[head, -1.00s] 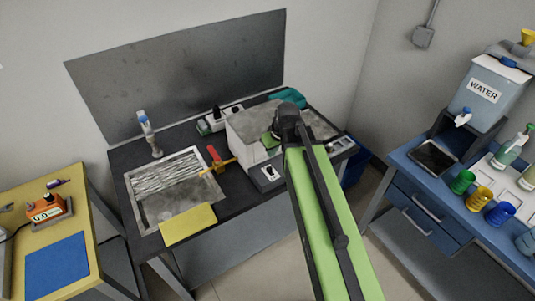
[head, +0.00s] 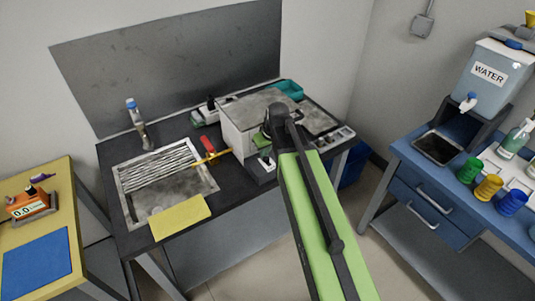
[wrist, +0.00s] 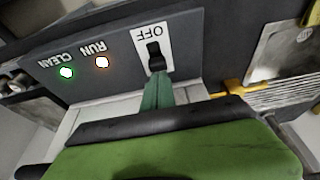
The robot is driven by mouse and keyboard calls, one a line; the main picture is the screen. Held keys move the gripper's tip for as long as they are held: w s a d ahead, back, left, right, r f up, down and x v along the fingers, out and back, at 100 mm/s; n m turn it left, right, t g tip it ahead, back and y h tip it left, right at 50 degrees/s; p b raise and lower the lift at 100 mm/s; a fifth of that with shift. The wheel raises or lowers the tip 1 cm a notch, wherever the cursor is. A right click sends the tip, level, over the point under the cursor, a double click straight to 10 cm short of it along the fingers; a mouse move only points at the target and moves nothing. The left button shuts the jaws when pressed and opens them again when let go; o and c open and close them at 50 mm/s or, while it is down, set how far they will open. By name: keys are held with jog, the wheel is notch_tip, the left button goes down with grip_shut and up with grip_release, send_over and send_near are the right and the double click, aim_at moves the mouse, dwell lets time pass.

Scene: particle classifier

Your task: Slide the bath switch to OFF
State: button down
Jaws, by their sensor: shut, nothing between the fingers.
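The bath (head: 236,132) is a white box with a grey lid on the dark bench. Its control panel (wrist: 100,38) fills the upper wrist view. The bath switch (wrist: 155,58) is a black slider on a white plate, with the word OFF upside down above it in the picture. The plate's lower end is partly covered by my fingers. My gripper (wrist: 158,93) is shut and empty, its teal fingertips just below the slider; I cannot tell whether they touch it. In the head view my arm hides part of the panel.
An orange RUN light (wrist: 102,62) and a green CLEAN light (wrist: 67,72) glow on the panel. A sink (head: 125,199) with a yellow-handled tool (head: 213,158) and a yellow cloth (head: 180,216) lie left of the bath. A blue cabinet (head: 428,202) stands right, across open floor.

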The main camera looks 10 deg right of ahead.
jog(key=shift+f, duration=0.15)
jog(key=shift+s+d+f, duration=0.1)
jog(key=shift+s+d, duration=0.15)
jog(key=shift+s, duration=0.4)
jog(key=shift+s+d, duration=0.2)
jog(key=shift+s, duration=0.45)
jog(key=shift+r+p, duration=0.5)
jog(key=shift+p, duration=0.15)
jog(key=a+p+v, duration=0.1)
jog(key=p+v, duration=0.7)
jog(key=v, duration=0.1)
jog(key=shift+d, duration=0.5)
